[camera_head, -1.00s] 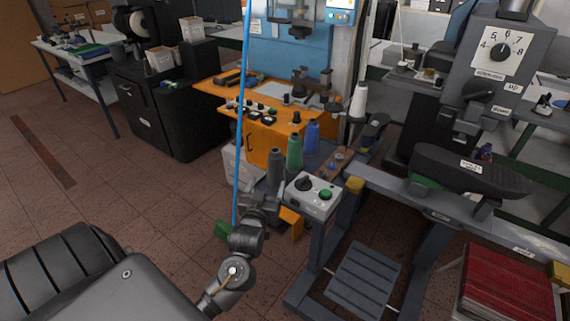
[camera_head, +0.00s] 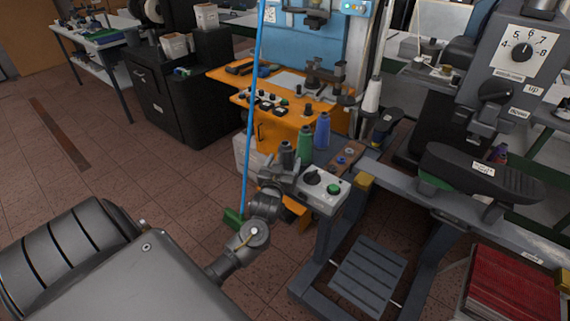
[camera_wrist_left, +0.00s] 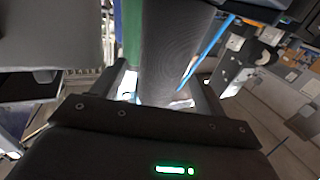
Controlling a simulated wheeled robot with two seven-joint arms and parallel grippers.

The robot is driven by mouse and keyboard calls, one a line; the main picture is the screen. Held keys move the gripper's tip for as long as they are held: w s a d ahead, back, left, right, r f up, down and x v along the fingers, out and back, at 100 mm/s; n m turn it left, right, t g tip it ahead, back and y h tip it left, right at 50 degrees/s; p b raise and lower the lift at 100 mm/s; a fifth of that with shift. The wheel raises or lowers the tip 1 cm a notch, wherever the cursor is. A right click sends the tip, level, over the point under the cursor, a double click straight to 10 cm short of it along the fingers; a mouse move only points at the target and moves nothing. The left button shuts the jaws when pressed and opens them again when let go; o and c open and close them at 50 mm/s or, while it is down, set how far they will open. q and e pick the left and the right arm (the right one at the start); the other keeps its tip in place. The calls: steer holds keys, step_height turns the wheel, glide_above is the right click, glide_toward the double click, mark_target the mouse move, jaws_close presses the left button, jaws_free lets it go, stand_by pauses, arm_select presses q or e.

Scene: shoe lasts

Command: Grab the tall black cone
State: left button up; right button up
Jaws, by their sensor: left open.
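The tall black cone (camera_head: 287,154), a dark grey-black thread spool, stands upright at the left end of a small row of cones beside the control box. My left gripper (camera_head: 281,173) is right at it, on the near side, and hides its lower part. In the left wrist view the cone (camera_wrist_left: 170,45) fills the space between the two fingers of my open left gripper (camera_wrist_left: 160,75), one finger on each side. I cannot tell whether the fingers touch it. My right gripper is not in view.
A green cone (camera_head: 305,141) stands close behind and right of the black one, with a blue cone (camera_head: 322,131) beyond it. A grey control box (camera_head: 325,190) with a green button is just right of my gripper. An orange workbench (camera_head: 228,76) stands behind.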

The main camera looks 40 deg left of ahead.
mark_target(284, 150)
arm_select(q)
steer(key=p+x, duration=0.1)
steer(key=x, duration=0.3)
steer(key=shift+w+a, duration=0.1)
steer(key=shift+c, duration=0.3)
steer(key=c, duration=1.1)
steer(key=shift+r+b, duration=0.35)
steer(key=shift+r, duration=0.25)
steer(key=r, duration=0.2)
steer(key=shift+s+r+b, duration=0.35)
steer(key=shift+r, duration=0.05)
steer(key=s+d+r, duration=0.1)
steer(key=s+r, duration=0.2)
steer(key=s, duration=0.1)
steer(key=s+d+r+b, duration=0.1)
steer(key=s+d+r, duration=0.1)
steer(key=s+r, duration=0.1)
steer(key=s+d+r, duration=0.1)
steer(key=s+r, duration=0.2)
steer(key=s, duration=0.2)
steer(key=shift+s+d, duration=0.25)
steer(key=shift+d, duration=0.15)
